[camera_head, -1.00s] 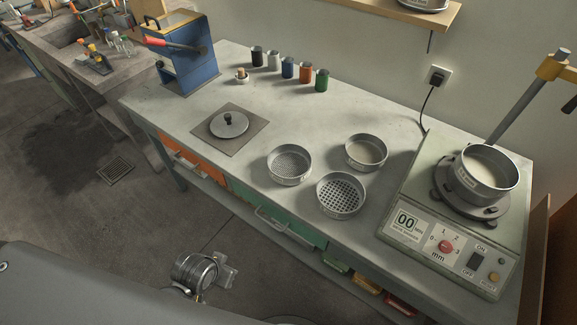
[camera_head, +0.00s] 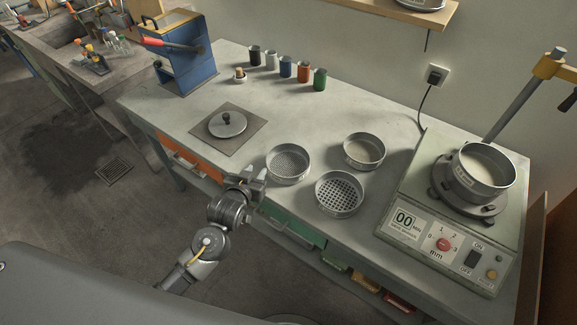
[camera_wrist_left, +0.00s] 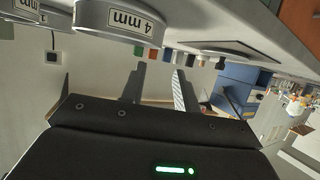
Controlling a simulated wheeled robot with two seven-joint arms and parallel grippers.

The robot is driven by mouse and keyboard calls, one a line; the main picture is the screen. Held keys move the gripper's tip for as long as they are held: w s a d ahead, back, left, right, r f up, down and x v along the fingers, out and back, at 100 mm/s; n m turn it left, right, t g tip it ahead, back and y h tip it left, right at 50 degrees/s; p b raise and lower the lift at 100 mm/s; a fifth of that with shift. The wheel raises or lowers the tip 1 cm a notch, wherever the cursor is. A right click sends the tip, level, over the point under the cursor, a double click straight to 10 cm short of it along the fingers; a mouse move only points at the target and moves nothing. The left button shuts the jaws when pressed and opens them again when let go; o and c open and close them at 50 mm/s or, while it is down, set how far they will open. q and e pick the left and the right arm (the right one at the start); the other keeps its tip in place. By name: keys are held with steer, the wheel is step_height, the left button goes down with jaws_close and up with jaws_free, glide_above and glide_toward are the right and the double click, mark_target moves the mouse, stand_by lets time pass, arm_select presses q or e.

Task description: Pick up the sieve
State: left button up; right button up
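Three round metal sieves stand on the bench: one with medium mesh (camera_head: 289,178), one with coarse holes (camera_head: 339,208) and one with a fine, pale bottom (camera_head: 364,163). A fourth sieve (camera_head: 486,183) sits on the shaker. My left gripper (camera_head: 255,174) is at the bench's front edge, just left of the medium-mesh sieve and apart from it. The left wrist view looks upside down; there the gripper (camera_wrist_left: 160,88) has its two fingers spread with nothing between them. A sieve rim labelled "4 mm" (camera_wrist_left: 92,14) shows above them. My right gripper is out of view.
The shaker (camera_head: 408,226) fills the bench's right end. A lid with a black knob (camera_head: 228,126) lies on a square plate at left. Several coloured cups (camera_head: 287,67) stand behind, near a blue press (camera_head: 190,60). The middle of the bench (camera_head: 305,120) is clear.

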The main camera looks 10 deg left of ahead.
mark_target(268, 156)
arm_select(q)
steer(key=x, duration=0.5)
steer(key=shift+p, duration=0.3)
steer(key=shift+w+f, duration=0.1)
steer(key=shift+w, duration=0.05)
steer(key=shift+w+d, duration=0.1)
steer(key=shift+w, duration=0.25)
steer(key=p+x, duration=0.1)
steer(key=x, duration=0.3)
steer(key=shift+w+f, duration=0.15)
steer(key=shift+w, duration=0.05)
steer(key=shift+c, duration=0.4)
jaws_close()
